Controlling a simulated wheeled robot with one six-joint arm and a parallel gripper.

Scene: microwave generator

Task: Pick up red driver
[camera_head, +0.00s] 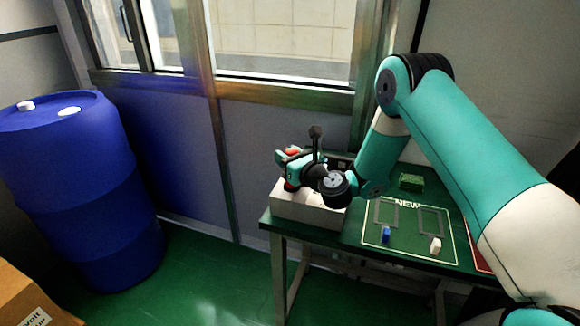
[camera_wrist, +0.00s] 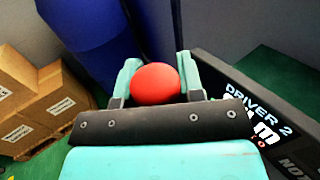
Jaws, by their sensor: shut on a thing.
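The red driver (camera_wrist: 155,84) shows as a rounded red end between the two fingers of my gripper (camera_wrist: 157,90) in the wrist view. My gripper is shut on it. In the head view, my gripper (camera_head: 292,170) is over the left end of the table, just above a white box, with a bit of the red driver (camera_head: 293,152) showing at it. The rest of the driver is hidden by the gripper. A black panel lettered "DRIVER 2" (camera_wrist: 262,112) is close on the right in the wrist view.
The white box (camera_head: 290,205) stands on the green table (camera_head: 352,240). A blue block (camera_head: 386,234), a white block (camera_head: 435,245) and a green block (camera_head: 411,181) are to the right. A blue barrel (camera_head: 80,190) stands left; cardboard boxes (camera_wrist: 40,98) are beyond. The floor between is clear.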

